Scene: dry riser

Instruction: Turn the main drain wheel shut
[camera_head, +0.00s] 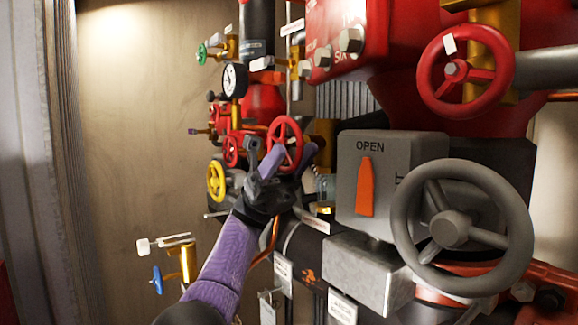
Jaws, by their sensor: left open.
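A small red handwheel (285,144), likely the main drain wheel, sits on the riser's pipework at the middle of the view. No label naming it is readable. My left gripper (280,156) reaches up to it from below, on a purple and black arm. Its jaws are open, with one finger at the left of the wheel and the other at its right. The lower part of the wheel is partly hidden behind the gripper, and I cannot tell whether the fingers touch the rim. My right gripper is not in view.
A large grey handwheel (450,228) and a grey box (378,185) marked OPEN stand close on the right. A bigger red wheel (466,70) is above. A yellow wheel (216,181) and a gauge (235,80) are left.

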